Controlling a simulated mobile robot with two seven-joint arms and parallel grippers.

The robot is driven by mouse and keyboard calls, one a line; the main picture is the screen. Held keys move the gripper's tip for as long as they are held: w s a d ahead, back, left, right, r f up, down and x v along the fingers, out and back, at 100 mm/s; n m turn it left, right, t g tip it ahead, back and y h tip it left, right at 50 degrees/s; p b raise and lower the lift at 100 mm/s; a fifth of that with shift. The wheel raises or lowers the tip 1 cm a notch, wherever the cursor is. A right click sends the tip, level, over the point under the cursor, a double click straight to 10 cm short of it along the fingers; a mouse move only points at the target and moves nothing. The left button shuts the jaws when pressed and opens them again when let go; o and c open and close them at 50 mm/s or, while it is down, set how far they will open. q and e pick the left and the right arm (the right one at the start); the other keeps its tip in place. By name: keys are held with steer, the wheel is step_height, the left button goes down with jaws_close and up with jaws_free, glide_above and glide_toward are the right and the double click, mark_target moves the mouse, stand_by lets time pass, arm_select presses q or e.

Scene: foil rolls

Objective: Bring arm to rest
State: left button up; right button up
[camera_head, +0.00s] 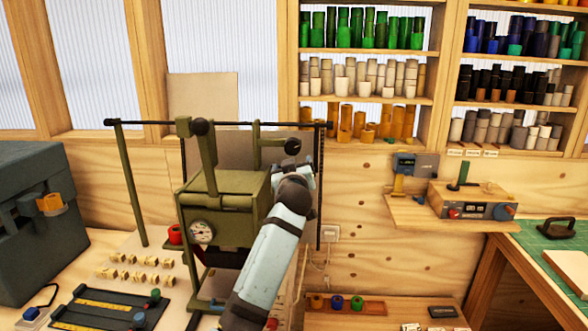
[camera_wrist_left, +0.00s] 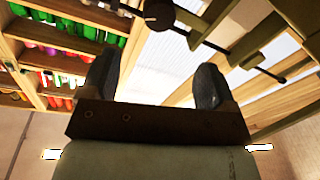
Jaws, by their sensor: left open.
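My left arm (camera_head: 265,265) rises from the bottom of the head view, in front of the green machine (camera_head: 225,190). My left gripper (camera_head: 305,172) is at its far end, by the machine's right side, and looks small there. In the left wrist view the left gripper (camera_wrist_left: 155,78) is open, with two dark fingers wide apart and nothing between them. I cannot tell whether the gripper touches the machine. My right gripper is not in view. The machine has a round gauge (camera_head: 202,232), and the arm hides part of its right side.
A dark rail (camera_head: 240,124) runs across above the machine. Shelves with foil rolls (camera_head: 365,75) stand behind to the right. A wall shelf holds a control box (camera_head: 470,200). A grey cabinet (camera_head: 35,215) is at the left. Stamps (camera_head: 135,270) and a black tray (camera_head: 110,305) lie on the bench.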

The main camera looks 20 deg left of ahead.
arm_select(q)
steer(key=shift+f, duration=0.15)
steer(key=s+a+f+m+g+h, duration=0.3)
steer(key=s+f+g, duration=0.4)
steer(key=s+f, duration=1.7)
steer(key=s+d+f+m+g+h, duration=0.2)
steer(key=s+f+m+g, duration=0.1)
steer(key=s, duration=1.2)
steer(key=s+d+f+m+g+h, duration=0.2)
steer(key=s+f+m+g, duration=0.15)
steer(key=s, duration=1.05)
steer(key=w+d+f+t+h+p, duration=0.1)
steer(key=w+d+f+t, duration=0.1)
steer(key=f, duration=0.3)
steer(key=w+d+f+t+h+p, duration=0.1)
steer(key=w+d+f+t+p, duration=0.1)
steer(key=w+d+f+t, duration=0.1)
step_height(320, 180, down, 3)
steer(key=shift+w+d+f+m+t+h, duration=0.1)
steer(key=shift+w+d+m+t+h, duration=0.3)
steer(key=shift+d+t, duration=0.55)
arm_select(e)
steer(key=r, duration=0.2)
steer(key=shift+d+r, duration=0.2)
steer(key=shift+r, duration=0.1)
arm_select(q)
steer(key=shift+a, duration=0.15)
steer(key=shift+c, duration=0.4)
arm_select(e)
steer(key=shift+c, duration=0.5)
